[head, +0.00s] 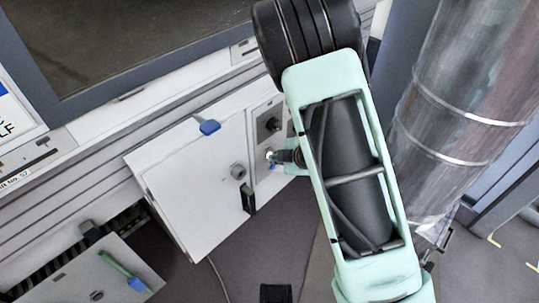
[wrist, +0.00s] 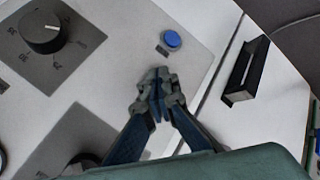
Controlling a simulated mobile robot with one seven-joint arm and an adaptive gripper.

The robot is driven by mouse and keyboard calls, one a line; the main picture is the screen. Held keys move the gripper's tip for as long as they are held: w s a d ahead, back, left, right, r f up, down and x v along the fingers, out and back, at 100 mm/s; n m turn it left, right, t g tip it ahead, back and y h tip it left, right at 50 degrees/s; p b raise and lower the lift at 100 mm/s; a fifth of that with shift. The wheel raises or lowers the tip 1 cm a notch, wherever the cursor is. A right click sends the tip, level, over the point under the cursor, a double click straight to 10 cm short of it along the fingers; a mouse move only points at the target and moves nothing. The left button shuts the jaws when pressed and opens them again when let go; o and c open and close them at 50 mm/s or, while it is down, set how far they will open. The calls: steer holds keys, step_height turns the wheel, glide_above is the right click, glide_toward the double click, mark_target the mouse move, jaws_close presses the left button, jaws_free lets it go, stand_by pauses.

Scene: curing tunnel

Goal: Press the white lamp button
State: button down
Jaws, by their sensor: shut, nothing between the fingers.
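In the head view a small bright white round spot (head: 269,154), which looks like the white lamp button, sits on the grey control panel (head: 258,108). My gripper (head: 275,157) reaches in from the right, its tips close beside that spot; I cannot tell whether they touch it. In the wrist view my gripper (wrist: 159,78) is shut and empty, with its fingertips together over the pale panel face. I cannot make out the white button there; the fingers may hide it.
A blue button (wrist: 172,39) is just beyond the fingertips. A black dial (wrist: 45,28) is on the left. A black handle (wrist: 245,72) sticks out at the right; it also shows in the head view (head: 248,198).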

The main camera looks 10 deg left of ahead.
steer(key=shift+s+d, duration=0.5)
steer(key=s+d, duration=0.1)
steer(key=d, duration=0.1)
steer(key=s+d+b, duration=0.1)
steer(key=s+d, duration=0.1)
stand_by(0.5)
stand_by(0.4)
